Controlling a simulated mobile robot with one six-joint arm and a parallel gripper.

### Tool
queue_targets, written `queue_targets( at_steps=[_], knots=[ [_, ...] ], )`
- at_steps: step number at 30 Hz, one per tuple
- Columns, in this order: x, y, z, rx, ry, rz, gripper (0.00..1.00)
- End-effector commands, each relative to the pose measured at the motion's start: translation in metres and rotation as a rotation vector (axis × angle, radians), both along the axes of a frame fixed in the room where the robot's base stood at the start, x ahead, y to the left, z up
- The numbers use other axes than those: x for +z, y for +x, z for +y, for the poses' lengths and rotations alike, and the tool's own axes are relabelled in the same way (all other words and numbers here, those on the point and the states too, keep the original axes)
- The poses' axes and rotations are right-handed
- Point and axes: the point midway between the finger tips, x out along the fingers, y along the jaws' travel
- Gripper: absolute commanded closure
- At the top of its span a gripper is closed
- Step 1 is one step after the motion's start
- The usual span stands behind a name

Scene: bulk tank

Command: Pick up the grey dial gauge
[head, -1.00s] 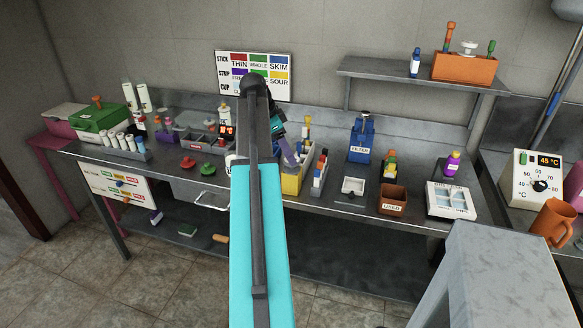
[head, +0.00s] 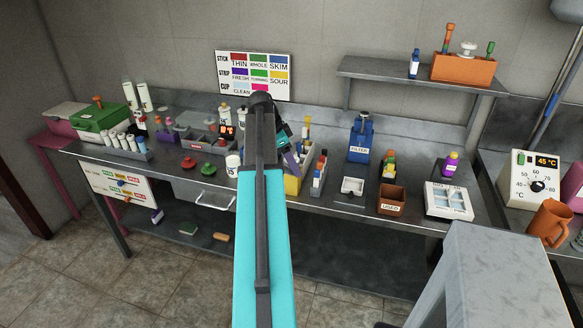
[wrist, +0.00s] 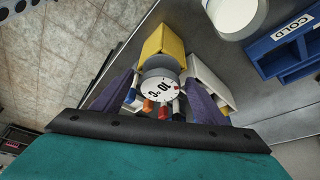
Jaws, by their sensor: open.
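The dial gauge (wrist: 158,88) shows in the wrist view as a round white face marked 10 °C with a grey rim. It lies between my gripper's two purple fingers, in front of a yellow box (wrist: 162,42). My gripper (wrist: 160,95) is open, and I cannot tell whether a finger touches the gauge. In the head view my gripper (head: 291,158) is over the yellow box (head: 293,184) on the bench. The gauge cannot be made out there, behind my arm.
Several coloured tips (wrist: 163,108) crowd the gauge's lower edge. A white box (wrist: 208,82) stands close on the right, with a blue rack (wrist: 290,45) beyond. In the head view a blue filter holder (head: 361,140) and a brown bin (head: 391,200) stand right of my gripper.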

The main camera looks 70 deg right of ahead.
Motion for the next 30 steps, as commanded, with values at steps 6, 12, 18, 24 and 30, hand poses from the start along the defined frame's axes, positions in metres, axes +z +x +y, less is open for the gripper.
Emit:
queue_targets(
  at_steps=[6, 12, 18, 24, 30],
  knots=[
    [0.0001, 0.0003, 0.0001, 0.0, 0.0, 0.0, 0.34],
    [0.0001, 0.0004, 0.0002, 0.001, 0.0, 0.0, 0.37],
    [0.0002, 0.0006, 0.0002, 0.001, 0.0, 0.0, 0.71],
    [0.0003, 0.0006, 0.0002, 0.001, 0.0, 0.0, 0.76],
    [0.0026, 0.0008, 0.0, 0.001, 0.0, 0.0, 0.76]
  ],
)
